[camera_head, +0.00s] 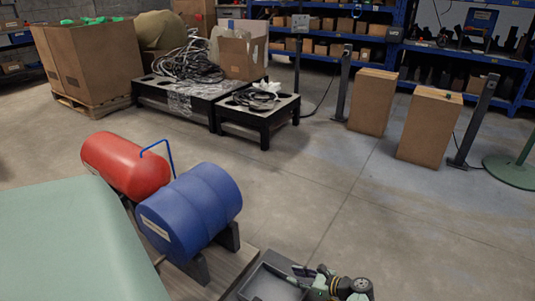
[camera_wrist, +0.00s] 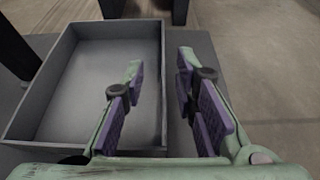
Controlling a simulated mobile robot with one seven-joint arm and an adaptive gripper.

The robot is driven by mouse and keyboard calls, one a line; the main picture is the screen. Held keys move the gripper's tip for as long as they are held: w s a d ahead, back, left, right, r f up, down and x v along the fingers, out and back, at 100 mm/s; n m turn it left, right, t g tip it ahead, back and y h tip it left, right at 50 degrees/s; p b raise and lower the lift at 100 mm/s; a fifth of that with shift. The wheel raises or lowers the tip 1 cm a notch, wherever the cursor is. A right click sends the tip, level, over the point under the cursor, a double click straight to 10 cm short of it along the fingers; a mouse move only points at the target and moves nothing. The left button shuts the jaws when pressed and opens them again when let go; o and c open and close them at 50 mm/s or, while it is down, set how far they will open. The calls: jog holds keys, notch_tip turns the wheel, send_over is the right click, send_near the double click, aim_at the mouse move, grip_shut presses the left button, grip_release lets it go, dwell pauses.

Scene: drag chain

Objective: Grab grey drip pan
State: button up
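The grey drip pan (camera_wrist: 85,75) is a shallow, empty rectangular tray filling the left half of the wrist view. In the head view the pan (camera_head: 265,287) is at the bottom edge, partly cut off and partly behind my gripper. My gripper (camera_wrist: 161,78) is open, with purple pads on green fingers. In the wrist view its left finger overlaps the pan's interior and its right finger is outside, with the pan's right wall showing between them. I cannot tell how far the fingertips reach down beside the wall. Neither pad visibly touches the wall.
The pan rests on a low grey surface (camera_wrist: 205,50). A blue drum (camera_head: 190,212) and a red drum (camera_head: 127,166) lie on a stand left of it. Open concrete floor (camera_head: 310,190) extends behind. Black tables (camera_head: 262,118), cardboard boxes and blue shelves stand farther back.

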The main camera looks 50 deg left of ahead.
aim_at(287, 275)
jog(key=a+f+b, duration=0.2)
jog(key=a+f, duration=0.1)
jog(key=shift+s+a, duration=0.2)
jog(key=shift+s, duration=0.15)
jog(key=shift+s+a, duration=0.15)
jog(key=shift+a, duration=0.35)
jog(key=shift+c, duration=0.4)
grip_shut()
